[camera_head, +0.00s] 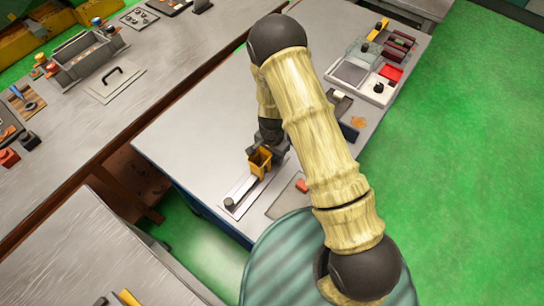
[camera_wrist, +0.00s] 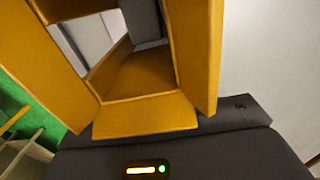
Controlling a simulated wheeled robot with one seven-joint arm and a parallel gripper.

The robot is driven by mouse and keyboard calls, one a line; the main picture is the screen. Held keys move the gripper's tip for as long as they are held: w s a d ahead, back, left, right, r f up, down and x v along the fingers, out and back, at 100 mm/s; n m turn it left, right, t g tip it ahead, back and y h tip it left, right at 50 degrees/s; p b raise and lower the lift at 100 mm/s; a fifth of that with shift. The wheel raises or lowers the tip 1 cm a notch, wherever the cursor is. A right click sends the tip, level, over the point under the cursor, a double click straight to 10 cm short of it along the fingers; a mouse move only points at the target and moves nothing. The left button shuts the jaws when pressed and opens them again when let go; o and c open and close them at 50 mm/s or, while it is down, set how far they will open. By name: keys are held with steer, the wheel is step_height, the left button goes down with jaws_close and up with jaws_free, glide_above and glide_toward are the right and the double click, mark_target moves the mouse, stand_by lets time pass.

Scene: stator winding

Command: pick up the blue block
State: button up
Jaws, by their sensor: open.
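A dark blue block (camera_head: 349,131) lies on the grey table just right of my arm in the head view, and the arm may cover part of it. My gripper (camera_head: 259,163), with orange-yellow fingers, is open. It points down over the table, left of the arm and well apart from the blue block. In the wrist view my gripper (camera_wrist: 130,35) shows its orange fingers large, with grey surfaces seen between them. I see no blue block in the wrist view, and nothing is clearly held.
A pale plate with a dark knob (camera_head: 229,203) lies close below my gripper. A small red piece (camera_head: 302,185) lies beside my arm. A light tray (camera_head: 352,72) with red and dark parts stands at the back right. The table's left part (camera_head: 190,135) is clear.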

steer(key=shift+c, duration=0.2)
steer(key=c, duration=1)
steer(key=shift+r, duration=0.15)
steer(key=shift+c, duration=0.2)
step_height(320, 180, up, 18)
steer(key=b, duration=0.3)
steer(key=shift+d+f, duration=0.1)
steer(key=shift+f, duration=0.1)
